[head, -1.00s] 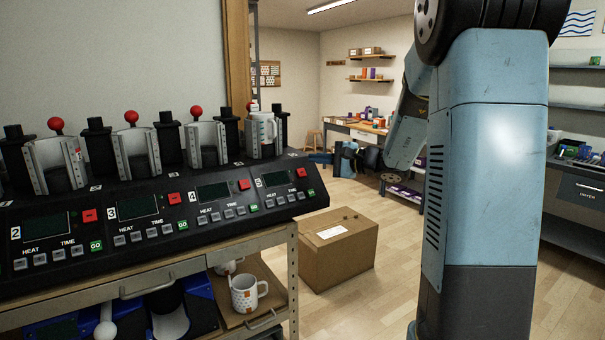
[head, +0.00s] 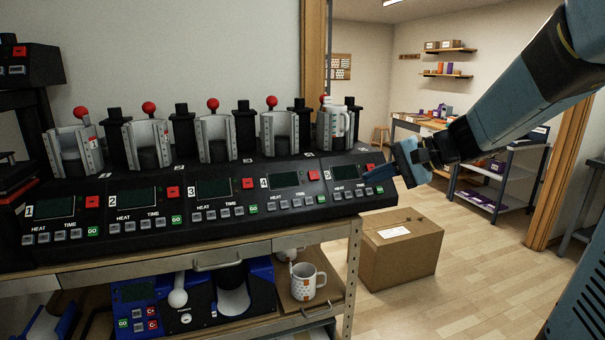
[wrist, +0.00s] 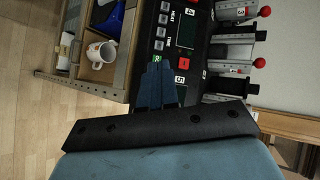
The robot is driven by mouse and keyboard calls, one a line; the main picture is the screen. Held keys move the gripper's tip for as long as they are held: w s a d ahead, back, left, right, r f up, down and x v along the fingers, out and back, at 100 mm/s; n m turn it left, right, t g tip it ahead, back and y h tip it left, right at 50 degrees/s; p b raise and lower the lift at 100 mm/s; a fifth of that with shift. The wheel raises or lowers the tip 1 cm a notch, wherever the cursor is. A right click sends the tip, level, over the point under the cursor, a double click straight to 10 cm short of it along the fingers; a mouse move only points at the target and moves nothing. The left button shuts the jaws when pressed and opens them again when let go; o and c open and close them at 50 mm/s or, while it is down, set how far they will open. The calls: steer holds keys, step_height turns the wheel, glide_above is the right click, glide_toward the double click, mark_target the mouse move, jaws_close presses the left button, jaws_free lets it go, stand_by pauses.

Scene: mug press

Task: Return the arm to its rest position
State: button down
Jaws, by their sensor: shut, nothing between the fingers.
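My gripper (head: 372,177) is in front of the right end of the mug press, beside station 5's panel. Its blue fingers are together with nothing between them. In the wrist view the closed fingers (wrist: 157,85) point towards the panels of stations 4 and 5. The mug press (head: 215,205) is a long black unit with several numbered stations, each with a small screen, buttons and a clamp; red knobs show at the clamps. A light mug (head: 333,124) sits at station 5, the rightmost clamp. My arm reaches in from the upper right.
The press stands on a metal-framed bench. A patterned mug (head: 308,282) stands on the shelf below, right of a blue device (head: 138,300); a second mug is partly hidden behind it. A cardboard box (head: 402,255) sits on the floor right of the bench. Open floor lies further right.

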steer(key=s+d+f+n+h, duration=0.1)
steer(key=s+d+n+h, duration=0.2)
steer(key=s, duration=0.6)
steer(key=s+d+f+n+h, duration=0.1)
steer(key=s+d+n+h, duration=0.2)
steer(key=s+h, duration=0.4)
steer(key=s, duration=0.3)
steer(key=shift+s+d+f, duration=0.15)
steer(key=shift+s+d, duration=0.05)
